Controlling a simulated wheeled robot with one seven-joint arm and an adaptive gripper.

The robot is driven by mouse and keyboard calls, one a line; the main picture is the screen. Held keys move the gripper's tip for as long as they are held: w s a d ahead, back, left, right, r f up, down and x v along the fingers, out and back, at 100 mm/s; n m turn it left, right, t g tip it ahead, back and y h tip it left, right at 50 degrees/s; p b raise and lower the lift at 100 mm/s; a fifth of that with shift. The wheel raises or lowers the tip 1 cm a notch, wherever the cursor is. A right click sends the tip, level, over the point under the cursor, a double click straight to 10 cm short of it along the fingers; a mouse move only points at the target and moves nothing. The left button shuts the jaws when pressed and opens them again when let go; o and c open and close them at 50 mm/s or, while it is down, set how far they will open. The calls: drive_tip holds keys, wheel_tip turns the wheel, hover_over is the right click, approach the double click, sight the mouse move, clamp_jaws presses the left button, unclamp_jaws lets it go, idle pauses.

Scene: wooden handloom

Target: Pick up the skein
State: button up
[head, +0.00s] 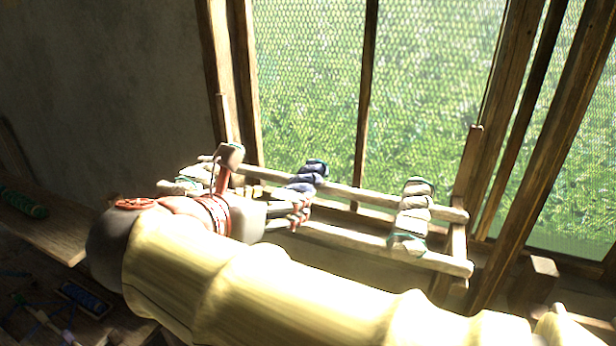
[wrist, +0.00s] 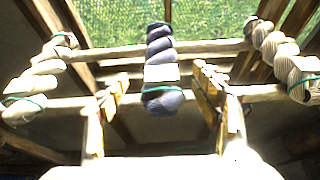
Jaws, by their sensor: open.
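A twisted blue-grey skein (head: 308,178) with a pale band and a green tie lies across two pale wooden rails. It is in the middle of the wrist view (wrist: 160,48). My gripper (head: 298,212) is open, its fingers pointing toward the rails. In the wrist view my gripper (wrist: 160,88) has one finger on each side of the blue-grey skein, with gaps on both sides. Whether the fingertips reach the skein's depth is hard to tell. A cream skein (head: 412,215) lies across the rails to the right. Another pale skein (head: 180,186) lies to the left, partly behind my arm.
The two rails (head: 440,263) run in front of a meshed window with wooden posts (head: 465,180). A wooden bench (head: 45,228) with a green spool (head: 22,203) stands at the left. My arm covers the lower middle of the head view.

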sight(291, 189)
drive_tip(key=shift+w+r, duration=0.15)
drive_tip(key=shift+r, duration=0.05)
drive_tip(key=x, duration=0.7)
drive_tip(key=shift+w+d+r+p, duration=0.2)
drive_tip(key=shift+w+d+p, duration=0.1)
drive_tip(key=shift+w+p, duration=0.1)
drive_tip(key=shift+c, duration=1.2)
drive_tip(key=c, duration=1.1)
